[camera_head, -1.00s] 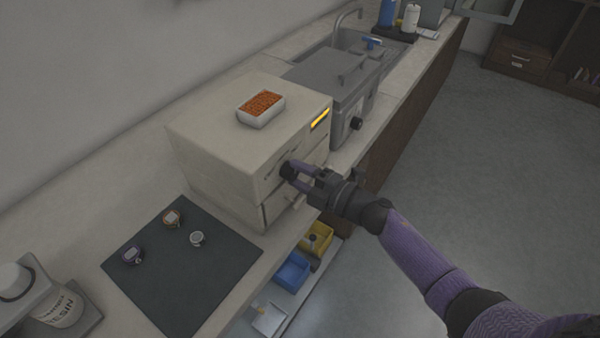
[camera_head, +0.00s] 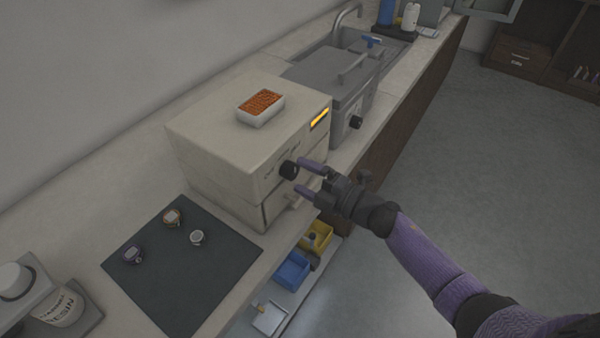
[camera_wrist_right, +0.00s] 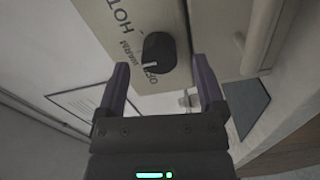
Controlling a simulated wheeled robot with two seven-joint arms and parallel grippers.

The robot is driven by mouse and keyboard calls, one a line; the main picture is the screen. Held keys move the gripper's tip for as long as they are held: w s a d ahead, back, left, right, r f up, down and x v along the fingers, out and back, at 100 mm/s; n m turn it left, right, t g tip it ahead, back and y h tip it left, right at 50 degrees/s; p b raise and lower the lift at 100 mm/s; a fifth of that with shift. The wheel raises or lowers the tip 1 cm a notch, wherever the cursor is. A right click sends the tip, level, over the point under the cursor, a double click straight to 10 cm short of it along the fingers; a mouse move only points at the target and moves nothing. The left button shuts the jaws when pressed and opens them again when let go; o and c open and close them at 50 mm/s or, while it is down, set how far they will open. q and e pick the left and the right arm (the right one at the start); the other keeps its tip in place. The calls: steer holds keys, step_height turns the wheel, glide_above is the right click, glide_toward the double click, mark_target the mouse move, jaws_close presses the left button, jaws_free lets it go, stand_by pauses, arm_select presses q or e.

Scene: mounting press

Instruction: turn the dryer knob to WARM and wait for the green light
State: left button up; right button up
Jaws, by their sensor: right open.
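The dryer (camera_head: 215,140) is a cream box on the counter, with a black knob (camera_head: 288,169) on its front. In the right wrist view the knob (camera_wrist_right: 159,54) has a white pointer at its lower left, near the OFF and WARM labels; I cannot tell exactly which it meets. HOT is printed further up. A lit amber strip (camera_head: 319,119) shows on the dryer's front; I see no green light on the dryer. My right gripper (camera_head: 306,177) is open and empty, its fingertips just off the knob, one to each side. My left gripper is out of view.
A white dish of orange-brown grains (camera_head: 262,106) stands on the dryer. A grey machine (camera_head: 335,95) with its own black knob is beyond it. A dark mat (camera_head: 180,285) with several small round pieces lies to the left. Blue and yellow bins (camera_head: 292,270) sit below the counter.

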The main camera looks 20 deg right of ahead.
steer(key=v, duration=0.8)
steer(key=shift+s+d, duration=0.15)
steer(key=shift+s, duration=0.05)
steer(key=s+d+f+m+g+h, duration=0.1)
steer(key=s+f+m+h, duration=0.25)
steer(key=f, duration=0.35)
steer(key=s+d+f+m+g+h+b, duration=0.1)
steer(key=s+d+f+m+h, duration=0.15)
steer(key=f+m, duration=0.4)
steer(key=s+f+m+g+h, duration=0.1)
steer(key=s+f+m+h, duration=0.2)
steer(key=f, duration=0.6)
steer(key=s+a+f+m+g, duration=0.1)
steer(key=s+f+m+g, duration=0.1)
steer(key=s, duration=0.6)
steer(key=s+a+f+m+g+h, duration=0.1)
steer(key=s+a+f+m+g, duration=0.1)
steer(key=s+f+g, duration=0.3)
steer(key=s+a+f+m+g+h+b, duration=0.1)
steer(key=s+f, duration=0.5)
steer(key=s, duration=0.7)
steer(key=a+m+g, duration=0.1)
steer(key=m+g, duration=0.1)
steer(key=m, duration=0.1)
steer(key=shift+s+f+g, duration=0.2)
steer(key=shift+f+g, duration=0.1)
steer(key=shift+w+a, duration=0.1)
stand_by(1.5)
